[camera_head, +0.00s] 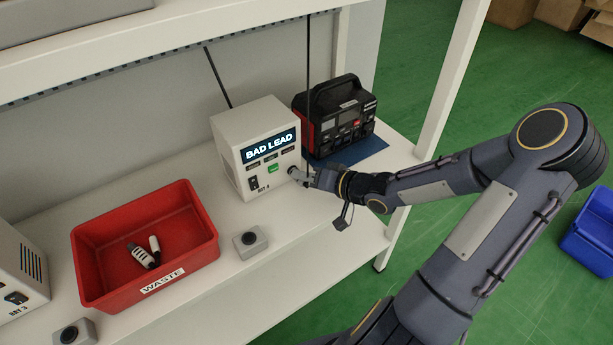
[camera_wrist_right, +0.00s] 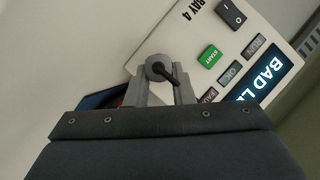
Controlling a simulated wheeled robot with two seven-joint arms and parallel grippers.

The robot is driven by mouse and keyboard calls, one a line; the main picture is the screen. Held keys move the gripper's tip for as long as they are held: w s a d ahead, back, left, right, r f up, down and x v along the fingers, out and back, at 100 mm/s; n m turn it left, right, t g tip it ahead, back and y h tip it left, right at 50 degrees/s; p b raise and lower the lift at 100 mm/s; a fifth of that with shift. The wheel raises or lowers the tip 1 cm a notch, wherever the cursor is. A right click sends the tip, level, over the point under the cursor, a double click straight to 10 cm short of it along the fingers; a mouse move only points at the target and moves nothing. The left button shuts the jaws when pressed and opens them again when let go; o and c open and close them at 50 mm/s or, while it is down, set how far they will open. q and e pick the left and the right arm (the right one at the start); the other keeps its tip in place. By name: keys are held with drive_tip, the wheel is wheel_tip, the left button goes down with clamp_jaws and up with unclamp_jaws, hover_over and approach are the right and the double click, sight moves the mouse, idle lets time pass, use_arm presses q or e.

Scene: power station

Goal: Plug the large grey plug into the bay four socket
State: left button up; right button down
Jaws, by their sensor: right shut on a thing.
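The bay four unit (camera_head: 254,150) is a white box labelled BAY 4, with a lit screen reading BAD LEAD, a green START button and a black switch. My right gripper (camera_head: 304,176) is at the lower right of its front face. In the right wrist view the gripper (camera_wrist_right: 160,88) is shut on the grey plug (camera_wrist_right: 157,66), which has a round end and a short black lead. The plug is against or very close to the unit's face. The socket is hidden behind it, so I cannot tell how far in it sits. My left gripper is not in view.
A red WASTE bin (camera_head: 95,262) left of the unit holds small grey and white plugs (camera_head: 146,252). A black and red power pack (camera_head: 338,115) stands on a blue mat (camera_head: 370,150) to the right. A grey button box (camera_head: 250,240) sits in front. Thin dark rods stand near the unit.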

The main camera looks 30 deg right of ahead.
drive_tip(key=shift+w, duration=0.15)
drive_tip(key=c, duration=1.2)
unclamp_jaws()
drive_tip(key=shift+o, duration=0.2)
drive_tip(key=shift+s+d+r+p, duration=0.15)
drive_tip(key=shift+s+p, duration=0.1)
drive_tip(key=shift+p, duration=0.1)
drive_tip(key=p+v, duration=0.3)
drive_tip(key=v, duration=0.3)
drive_tip(key=shift+s+r, duration=0.15)
drive_tip(key=shift+s+d, duration=0.15)
drive_tip(key=shift+s, duration=0.2)
